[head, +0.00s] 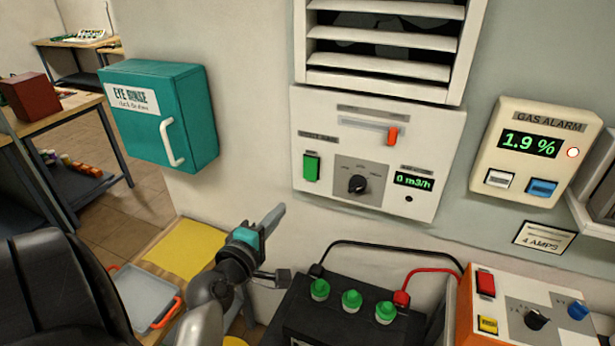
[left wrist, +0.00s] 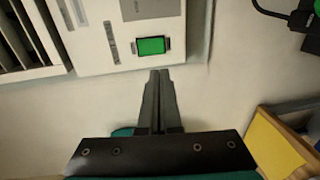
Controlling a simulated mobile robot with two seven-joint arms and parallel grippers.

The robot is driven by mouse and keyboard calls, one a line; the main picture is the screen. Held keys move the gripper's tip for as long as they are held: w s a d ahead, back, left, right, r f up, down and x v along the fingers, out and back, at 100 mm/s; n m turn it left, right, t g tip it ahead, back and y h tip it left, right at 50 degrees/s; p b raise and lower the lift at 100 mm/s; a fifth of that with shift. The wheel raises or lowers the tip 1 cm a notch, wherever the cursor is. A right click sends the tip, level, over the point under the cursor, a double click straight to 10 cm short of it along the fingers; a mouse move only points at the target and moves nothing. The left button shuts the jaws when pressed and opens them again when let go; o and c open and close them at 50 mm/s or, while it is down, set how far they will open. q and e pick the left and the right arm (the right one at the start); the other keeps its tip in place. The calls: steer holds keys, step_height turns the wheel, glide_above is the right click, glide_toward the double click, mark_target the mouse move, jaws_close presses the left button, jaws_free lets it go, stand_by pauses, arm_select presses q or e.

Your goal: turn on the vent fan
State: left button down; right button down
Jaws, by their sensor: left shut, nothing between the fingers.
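The vent fan's white control panel (head: 330,205) is on the wall below a louvred vent (head: 385,45). My right gripper is not in view.
A black battery (head: 340,315) with green caps and black and red cables stands below the panel. An orange-sided charger (head: 525,310) is to its right. A gas alarm (head: 530,150) reads 1.9 %. A teal eye rinse box (head: 190,110) hangs on the left.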

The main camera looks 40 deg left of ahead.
arm_select(q)
steer(key=shift+w, duration=0.1)
glide_toward(309, 177)
steer(key=x, duration=0.7)
steer(key=shift+d+p, duration=0.1)
steer(key=shift+p, duration=0.2)
stand_by(0.4)
steer(key=shift+w+f+t+b, duration=0.15)
steer(key=shift+f+t+b, duration=0.2)
steer(key=shift+b, duration=0.85)
steer(key=shift+r+p, duration=0.25)
steer(key=shift+p, duration=0.05)
